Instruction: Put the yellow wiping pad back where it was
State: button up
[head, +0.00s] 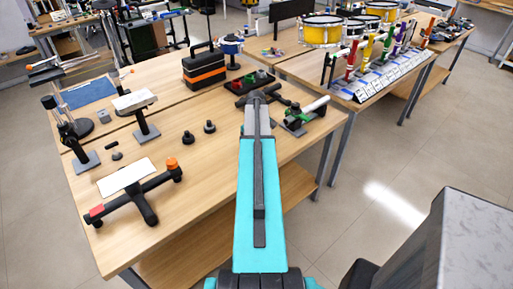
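I cannot make out a yellow wiping pad in the head view. My cyan arm (262,205) reaches forward over the right part of the wooden workbench (215,165). Its dark far end, where my gripper (262,98) is, lies near a dark tray with small red and green items (250,82). The fingers are too small and too covered by the arm to tell whether they are open or hold anything.
A black-orange toolbox (204,67) stands at the back. A device with a white cylinder (305,112) is right of my arm. The bench's front middle is clear.

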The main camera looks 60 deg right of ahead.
jog(key=shift+f, duration=0.15)
jog(key=o, duration=1)
jog(key=shift+r, duration=0.25)
jog(key=shift+r+b, duration=1.6)
jog(key=shift+r, duration=4.35)
jog(key=shift+r, duration=0.1)
